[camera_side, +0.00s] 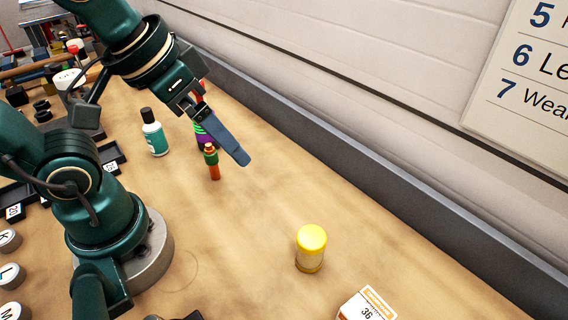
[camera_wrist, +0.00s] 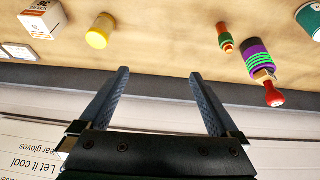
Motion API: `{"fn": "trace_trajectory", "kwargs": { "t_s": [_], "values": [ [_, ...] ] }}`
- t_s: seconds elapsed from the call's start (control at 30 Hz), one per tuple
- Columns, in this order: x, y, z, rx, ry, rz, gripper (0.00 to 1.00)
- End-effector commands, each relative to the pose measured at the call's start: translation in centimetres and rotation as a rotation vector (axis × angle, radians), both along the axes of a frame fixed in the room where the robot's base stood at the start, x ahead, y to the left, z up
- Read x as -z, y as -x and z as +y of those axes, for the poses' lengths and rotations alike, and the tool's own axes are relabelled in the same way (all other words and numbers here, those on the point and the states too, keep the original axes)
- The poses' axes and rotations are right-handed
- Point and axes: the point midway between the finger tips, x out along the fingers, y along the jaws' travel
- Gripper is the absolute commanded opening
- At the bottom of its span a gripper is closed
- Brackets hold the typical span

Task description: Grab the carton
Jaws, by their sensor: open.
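The carton (camera_side: 367,306) is a small white box with orange print and the number 36, at the bottom edge of the side view, partly cut off. In the wrist view the carton (camera_wrist: 44,19) is at the top left corner, also cut by the edge. My gripper (camera_wrist: 158,72) is open and empty in the wrist view, its two dark fingers spread apart. In the side view my gripper (camera_side: 240,158) hangs above the table at upper middle, well away from the carton.
A yellow-capped jar (camera_side: 310,248) stands near the carton. A small orange and green bottle (camera_side: 212,162), a teal bottle with a black cap (camera_side: 154,132) and a purple and green striped item (camera_wrist: 258,58) stand nearer my gripper. A grey ledge (camera_side: 330,157) runs along the wall. The table middle is clear.

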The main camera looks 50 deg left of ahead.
Motion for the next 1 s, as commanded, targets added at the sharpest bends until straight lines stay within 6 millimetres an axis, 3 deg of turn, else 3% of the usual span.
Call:
{"fn": "trace_trajectory", "kwargs": {
  "t_s": [0.27,0.5,0.8,1.0],
  "values": [
    [-0.9,-4.5,-6.1,0.051,0.051,0.139,0.97],
    [1.1,-6.8,-13.2,0.078,0.052,0.256,0.97],
    [6.9,-5.8,-22.5,0.096,0.004,0.378,0.97],
    [10.3,-3.8,-25.2,0.077,-0.036,0.431,0.97]
  ]
}}
